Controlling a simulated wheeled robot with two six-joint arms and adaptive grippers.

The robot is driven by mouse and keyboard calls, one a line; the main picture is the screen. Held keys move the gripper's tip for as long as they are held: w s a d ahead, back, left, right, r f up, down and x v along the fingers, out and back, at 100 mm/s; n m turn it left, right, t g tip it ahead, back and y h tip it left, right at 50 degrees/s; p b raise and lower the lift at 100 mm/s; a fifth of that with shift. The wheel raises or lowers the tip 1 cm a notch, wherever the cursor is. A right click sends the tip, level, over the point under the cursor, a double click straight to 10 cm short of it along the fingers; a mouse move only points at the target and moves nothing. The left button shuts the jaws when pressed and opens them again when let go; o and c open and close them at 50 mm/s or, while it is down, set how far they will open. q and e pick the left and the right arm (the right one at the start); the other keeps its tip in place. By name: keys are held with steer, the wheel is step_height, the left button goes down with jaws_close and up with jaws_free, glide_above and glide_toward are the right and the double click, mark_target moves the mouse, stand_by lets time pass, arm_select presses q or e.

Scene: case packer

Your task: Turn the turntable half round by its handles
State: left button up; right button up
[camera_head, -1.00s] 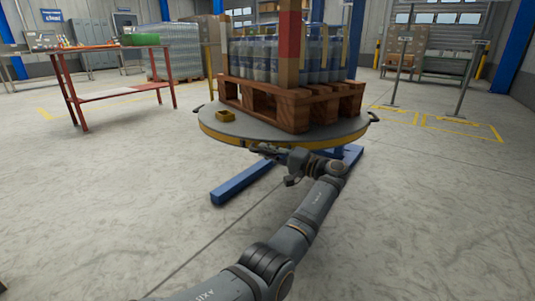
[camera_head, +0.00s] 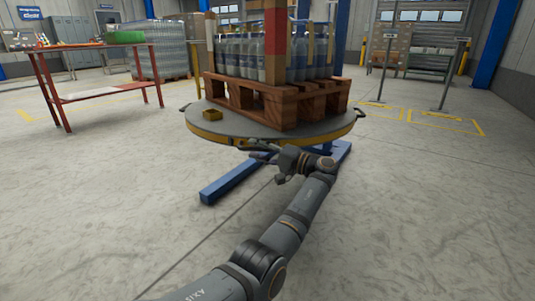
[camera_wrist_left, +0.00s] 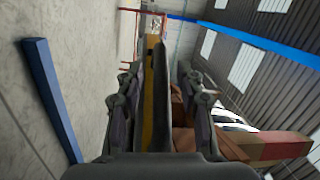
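The turntable (camera_head: 240,127) is a round grey plate with a yellow rim on a blue base. Dark handles stick out at its left (camera_head: 185,107) and right (camera_head: 360,113) edges. It carries a wooden pallet (camera_head: 290,108) of bottles. My left gripper (camera_head: 250,150) is at the near rim, slightly left of the middle, away from both of these handles. In the left wrist view its fingers (camera_wrist_left: 160,105) stand apart on either side of the yellow rim (camera_wrist_left: 149,85). I cannot tell whether they touch it, or whether a near handle is hidden there. My right gripper is out of view.
A blue base leg (camera_head: 235,180) reaches out along the floor at front left. A red workbench (camera_head: 100,97) stands at the left.

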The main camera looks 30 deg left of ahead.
arm_select(q)
steer(key=d, duration=1.1)
steer(key=shift+d+f, duration=0.15)
steer(key=shift+f, duration=0.3)
steer(key=shift+w, duration=0.1)
